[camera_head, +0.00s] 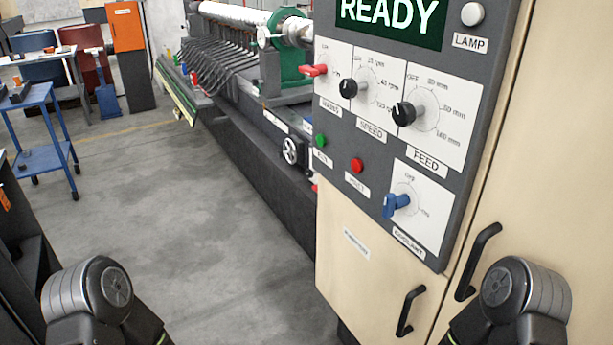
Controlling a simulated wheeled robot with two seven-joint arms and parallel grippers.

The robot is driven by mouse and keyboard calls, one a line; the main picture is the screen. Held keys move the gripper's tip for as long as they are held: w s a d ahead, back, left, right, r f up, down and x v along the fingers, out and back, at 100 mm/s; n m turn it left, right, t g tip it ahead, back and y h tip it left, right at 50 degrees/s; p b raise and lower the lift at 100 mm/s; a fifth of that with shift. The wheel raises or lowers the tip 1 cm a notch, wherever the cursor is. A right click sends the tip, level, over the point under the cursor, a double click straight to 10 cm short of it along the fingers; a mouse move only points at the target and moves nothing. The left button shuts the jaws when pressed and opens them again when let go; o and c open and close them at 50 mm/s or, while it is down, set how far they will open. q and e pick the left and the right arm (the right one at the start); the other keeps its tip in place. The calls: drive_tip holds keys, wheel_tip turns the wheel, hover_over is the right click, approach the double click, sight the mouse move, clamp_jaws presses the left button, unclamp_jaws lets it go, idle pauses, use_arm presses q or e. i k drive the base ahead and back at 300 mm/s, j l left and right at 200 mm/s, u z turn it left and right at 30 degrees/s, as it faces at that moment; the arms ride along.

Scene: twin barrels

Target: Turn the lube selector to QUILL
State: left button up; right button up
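No selector labelled lube and no QUILL mark can be read in this view. The control panel (462,185) on the right carries a red-handled switch (314,70), a black speed knob (349,88), a black feed knob (403,113) and a blue-handled selector (396,204). The blue selector's label appears to read coolant, and its handle points to the left. Links of my two arms show at the bottom left and bottom right corners. Neither gripper shows, and nothing of mine touches the panel.
A display (390,18) reads READY above the knobs. Green (320,140) and red (357,165) buttons sit below them. The beige cabinet (365,285) has black handles (410,311). A long machine with a handwheel (291,151) stands behind. A blue cart (42,160) is left; the middle floor is clear.

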sight(309, 174)
drive_tip(key=z, duration=0.6)
drive_tip(key=i+j+z, duration=0.15)
drive_tip(key=j+z, duration=0.2)
drive_tip(key=i+j+z, duration=0.1)
drive_tip(key=j+z, duration=0.2)
drive_tip(key=j, duration=0.2)
drive_tip(key=j+z, duration=0.35)
drive_tip(key=j, duration=0.15)
drive_tip(key=j+z, duration=0.3)
drive_tip(key=j, duration=2.65)
drive_tip(key=k, duration=0.1)
